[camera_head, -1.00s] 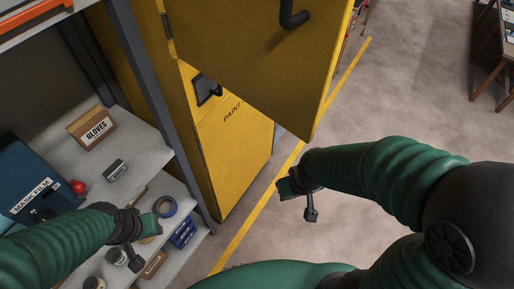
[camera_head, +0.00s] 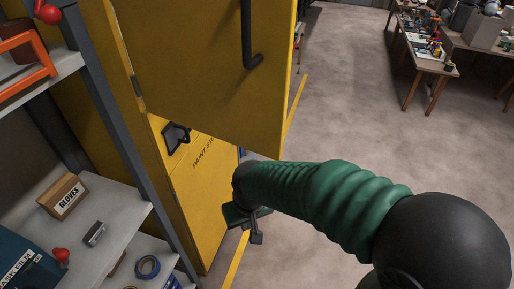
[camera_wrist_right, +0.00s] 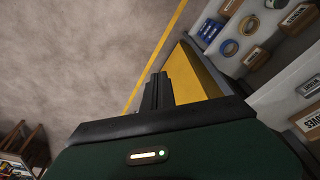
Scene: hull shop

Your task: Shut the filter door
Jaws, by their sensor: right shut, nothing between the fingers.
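A yellow door (camera_head: 205,70) with a black bar handle (camera_head: 249,45) stands swung open at the top of the yellow cabinet; I see no filter label on it. Below it is a shut lower front (camera_head: 205,190) marked with partly hidden "PAINT" lettering, with a black latch (camera_head: 176,137) near its upper left. My right gripper (camera_head: 252,228) is below the open door's lower edge, in front of the lower front, apart from the handle. Its fingers are shut and empty in the right wrist view (camera_wrist_right: 156,92), with a yellow panel (camera_wrist_right: 190,75) beyond them. My left gripper is out of view.
A grey shelf rack (camera_head: 110,215) at the left holds a gloves box (camera_head: 62,196), a blue tape roll (camera_head: 147,267) and a blue box (camera_head: 25,270). A yellow floor line (camera_head: 236,262) runs past the cabinet. Open floor (camera_head: 350,100) lies right; workbenches (camera_head: 430,60) stand far back.

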